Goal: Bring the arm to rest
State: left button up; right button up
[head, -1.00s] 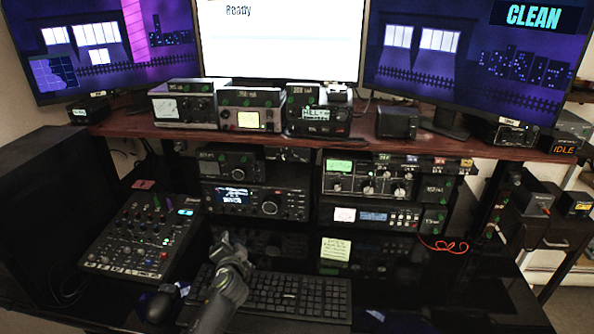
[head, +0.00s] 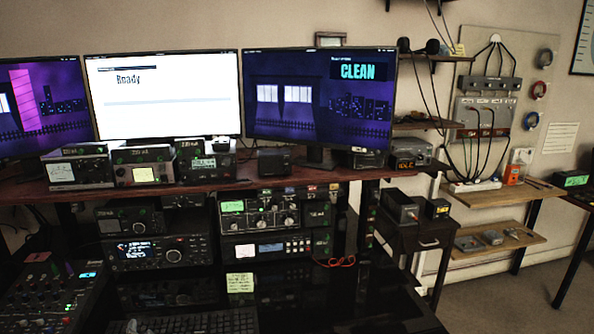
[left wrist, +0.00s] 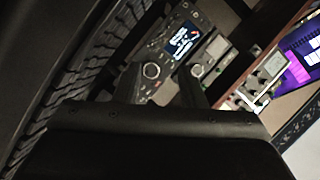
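My left gripper (head: 133,326) barely shows at the bottom edge of the head view, over the keyboard (head: 195,322). In the left wrist view its two dark fingers (left wrist: 158,78) stand apart, with nothing seen between them but the radio behind. That radio (head: 160,252) has a lit display and a large tuning knob (head: 173,256). To its right is a tuner with a green display and several knobs (head: 262,211). My right gripper is in neither view.
A mixer (head: 48,295) lies at the lower left. A yellow note (head: 240,283) stands on the black desk (head: 340,300). Monitors (head: 165,95) and small boxes line the upper shelf. A side table (head: 415,240) and wall shelves stand to the right, with open floor beyond.

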pick_arm(q)
jog(key=s+f, duration=0.1)
jog(key=s, duration=0.1)
jog(key=s+f+n+g, duration=0.1)
jog(key=s, duration=0.1)
jog(key=s+f+n+g, duration=0.1)
jog(key=s, duration=0.2)
jog(key=shift+a, duration=0.35)
jog(key=s+d+n+g+h, duration=0.1)
jog(key=s+d+g+h, duration=0.15)
jog(key=s, duration=0.85)
jog(key=s+d+n+g+h, duration=0.1)
jog(key=s+d+n+g, duration=0.15)
jog(key=s, duration=0.75)
jog(key=s+d+n+g+h, duration=0.1)
jog(key=s+d+g+h, duration=0.2)
jog(key=s, duration=0.8)
notch_tip(320, 180, down, 27)
jog(key=s+g, duration=0.1)
jog(key=s+f+g, duration=0.1)
jog(key=s+f, duration=1.3)
jog(key=shift+s+d+f, duration=0.2)
jog(key=shift+s+d, duration=0.2)
jog(key=shift+d, duration=0.05)
